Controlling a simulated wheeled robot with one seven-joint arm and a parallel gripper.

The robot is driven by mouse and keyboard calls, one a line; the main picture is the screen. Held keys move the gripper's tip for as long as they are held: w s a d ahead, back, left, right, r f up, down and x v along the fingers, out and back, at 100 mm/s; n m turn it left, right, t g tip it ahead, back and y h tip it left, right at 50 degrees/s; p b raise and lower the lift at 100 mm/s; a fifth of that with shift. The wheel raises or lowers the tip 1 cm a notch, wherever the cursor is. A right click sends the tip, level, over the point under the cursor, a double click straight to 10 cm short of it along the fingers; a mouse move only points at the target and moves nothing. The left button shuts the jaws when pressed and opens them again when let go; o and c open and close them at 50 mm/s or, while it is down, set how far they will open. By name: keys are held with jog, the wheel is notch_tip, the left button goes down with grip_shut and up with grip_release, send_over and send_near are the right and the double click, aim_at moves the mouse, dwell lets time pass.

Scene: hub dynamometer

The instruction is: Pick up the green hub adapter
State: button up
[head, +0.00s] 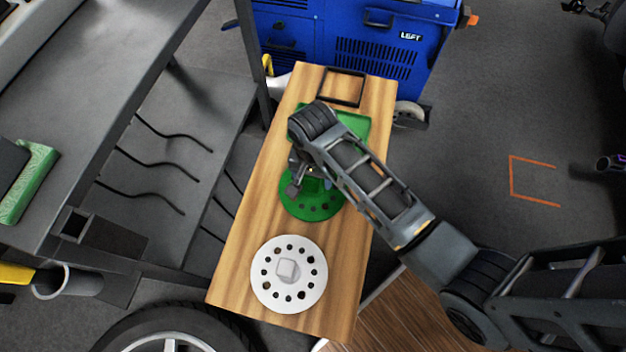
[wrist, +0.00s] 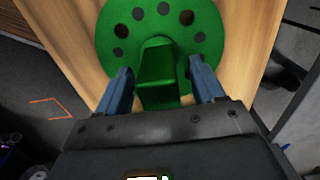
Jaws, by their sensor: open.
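The green hub adapter (head: 317,207) is a round disc with a ring of holes, lying flat on the wooden bench top (head: 240,265). My arm partly covers it in the head view. In the wrist view the green hub adapter (wrist: 208,40) shows with a raised block in its middle. My gripper (wrist: 160,84) is open. Its two blue fingers stand on either side of the raised block, with visible gaps, so it is around the block without clearly gripping it. In the head view my gripper (head: 308,180) is over the disc, its fingertips mostly hidden.
A white hub adapter (head: 290,252) with holes lies nearer on the bench top. A green tray (head: 357,123) and a black square frame (head: 343,87) are at the far end. A blue cabinet (head: 340,35) stands behind. A grey shelf unit (head: 110,90) is on the left.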

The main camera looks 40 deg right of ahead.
notch_tip(320, 180, down, 2)
jog(key=shift+f, duration=0.1)
jog(key=shift+s, duration=0.1)
grip_shut()
dwell(0.5)
